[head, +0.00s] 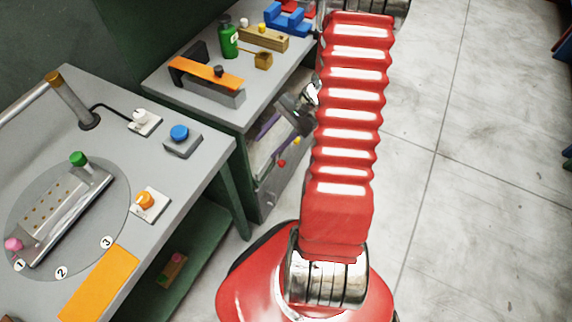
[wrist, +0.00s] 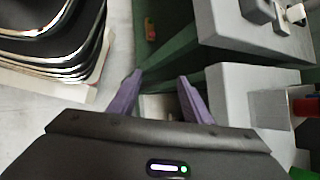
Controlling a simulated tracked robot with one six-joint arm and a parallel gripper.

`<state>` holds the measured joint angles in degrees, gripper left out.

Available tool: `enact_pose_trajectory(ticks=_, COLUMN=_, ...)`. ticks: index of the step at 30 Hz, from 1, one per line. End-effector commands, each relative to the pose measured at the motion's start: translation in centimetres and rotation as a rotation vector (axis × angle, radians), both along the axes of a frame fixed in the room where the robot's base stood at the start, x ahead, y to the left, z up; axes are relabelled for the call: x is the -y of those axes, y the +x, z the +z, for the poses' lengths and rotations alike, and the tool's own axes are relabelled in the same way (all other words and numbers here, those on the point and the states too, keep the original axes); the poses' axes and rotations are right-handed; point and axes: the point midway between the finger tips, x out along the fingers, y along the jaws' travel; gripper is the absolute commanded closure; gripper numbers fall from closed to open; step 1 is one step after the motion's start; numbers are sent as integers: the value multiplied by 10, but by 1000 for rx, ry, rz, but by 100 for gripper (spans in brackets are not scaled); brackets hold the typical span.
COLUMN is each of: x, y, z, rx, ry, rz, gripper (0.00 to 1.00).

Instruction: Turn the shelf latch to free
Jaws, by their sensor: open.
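My gripper (wrist: 160,76) is open, its two purple fingers apart with nothing between them. In the head view it is partly hidden behind my red arm, beside the right bench's lower opening. A small brown piece with red and green parts (head: 172,270) lies on the left bench's low green shelf (head: 196,240). It may be the shelf latch, but it is too small to tell its setting. A small orange-red piece (wrist: 150,30) shows in the wrist view beyond the fingertips, apart from them.
The left bench (head: 205,165) carries a round plate, a blue button (head: 179,133) and an orange knob (head: 146,199). The right bench (head: 165,85) holds an orange bar (head: 190,70) and a green bottle (head: 228,38). Small red and yellow balls show below it. Floor at right is clear.

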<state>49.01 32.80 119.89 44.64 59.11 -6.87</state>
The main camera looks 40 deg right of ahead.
Motion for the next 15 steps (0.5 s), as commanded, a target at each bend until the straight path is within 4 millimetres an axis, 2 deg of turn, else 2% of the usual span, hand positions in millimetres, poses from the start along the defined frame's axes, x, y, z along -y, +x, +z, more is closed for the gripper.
enact_pose_trajectory(ticks=1, x=7, y=-3, z=-12, rx=-10, ry=28, rz=-38, gripper=55)
enact_pose_trajectory(ticks=15, x=62, y=-20, z=-109, rx=-22, ry=271, rz=-409, gripper=55)
